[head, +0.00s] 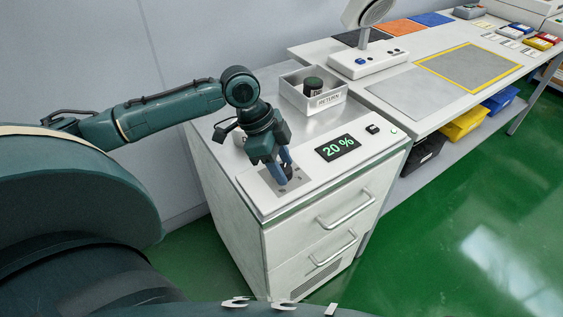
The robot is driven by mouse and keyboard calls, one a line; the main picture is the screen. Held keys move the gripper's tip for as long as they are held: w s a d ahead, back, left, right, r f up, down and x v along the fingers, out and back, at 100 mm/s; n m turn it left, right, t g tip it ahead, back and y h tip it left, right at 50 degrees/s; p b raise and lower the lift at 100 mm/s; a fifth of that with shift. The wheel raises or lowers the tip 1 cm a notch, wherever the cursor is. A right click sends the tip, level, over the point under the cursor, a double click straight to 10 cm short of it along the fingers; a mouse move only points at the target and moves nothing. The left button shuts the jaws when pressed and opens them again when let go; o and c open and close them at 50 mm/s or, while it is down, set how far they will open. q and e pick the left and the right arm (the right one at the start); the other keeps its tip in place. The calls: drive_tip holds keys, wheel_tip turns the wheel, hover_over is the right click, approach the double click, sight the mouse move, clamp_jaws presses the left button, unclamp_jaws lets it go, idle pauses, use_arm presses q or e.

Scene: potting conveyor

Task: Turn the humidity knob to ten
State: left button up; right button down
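The humidity display (338,147) on the cabinet's top panel reads 20 % in green. My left gripper (286,178) points down over a grey square plate (268,196) with dark marks, left of the display. Its bluish fingers are close together at the plate. Something dark shows at the fingertips, but the knob is mostly hidden by the gripper, and I cannot tell whether the fingers are closed on it. My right gripper is not in view.
A metal tray marked RETURN (328,101) holds a dark round pot (313,85) behind the display. A small black switch (372,129) sits right of the display. A white device (368,60) stands on the bench beyond. The cabinet front has two handles (347,208).

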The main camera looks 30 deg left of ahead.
use_arm(q)
drive_tip(key=c, duration=0.7)
drive_tip(key=m+p, duration=0.1)
drive_tip(key=p, duration=0.1)
drive_tip(key=shift+r+p, duration=0.3)
drive_tip(key=shift+p, duration=0.05)
drive_tip(key=shift+w+m+g+h+p, duration=0.1)
drive_tip(key=shift+m+g+h+p, duration=0.3)
drive_tip(key=shift+m+p, duration=0.55)
drive_tip(key=shift+w+f+m+g+p, duration=0.1)
drive_tip(key=shift+m+g+p, duration=0.5)
drive_tip(key=shift+m+p, duration=0.45)
drive_tip(key=shift+f+m+g+p, duration=0.15)
drive_tip(key=shift+m+g+p, duration=0.4)
drive_tip(key=shift+m, duration=1.15)
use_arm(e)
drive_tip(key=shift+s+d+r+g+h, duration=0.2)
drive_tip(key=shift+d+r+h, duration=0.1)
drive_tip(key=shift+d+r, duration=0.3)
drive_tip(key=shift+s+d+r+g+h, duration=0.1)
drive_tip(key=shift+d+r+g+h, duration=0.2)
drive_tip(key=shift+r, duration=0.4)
use_arm(q)
drive_tip(key=shift+m+y, duration=0.3)
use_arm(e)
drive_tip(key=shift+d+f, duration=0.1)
